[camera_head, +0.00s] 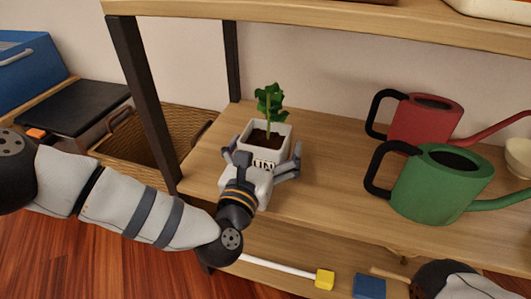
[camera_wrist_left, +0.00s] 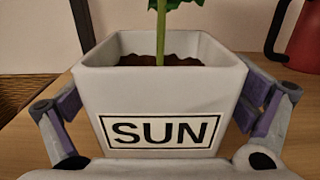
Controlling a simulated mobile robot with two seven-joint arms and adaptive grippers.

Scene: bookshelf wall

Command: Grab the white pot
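The white pot (camera_head: 257,156) stands upright on the wooden shelf, with dark soil and a green plant (camera_head: 269,101) in it. Its front bears the word SUN, clear in the left wrist view, where the pot (camera_wrist_left: 162,88) fills the middle. My left gripper (camera_head: 262,152) is at the front of the pot with one finger along each side. The fingers are spread wide and look open around the pot; firm contact on the sides does not show. The plant's top is cut off in the left wrist view. My right gripper is not in view.
A green watering can (camera_head: 441,186) and a red one (camera_head: 424,119) stand right of the pot. A wicker basket (camera_head: 152,132) and a dark shelf post (camera_head: 146,101) are at left. An upper shelf (camera_head: 330,18) hangs above. Shelf surface (camera_head: 330,150) between pot and cans is clear.

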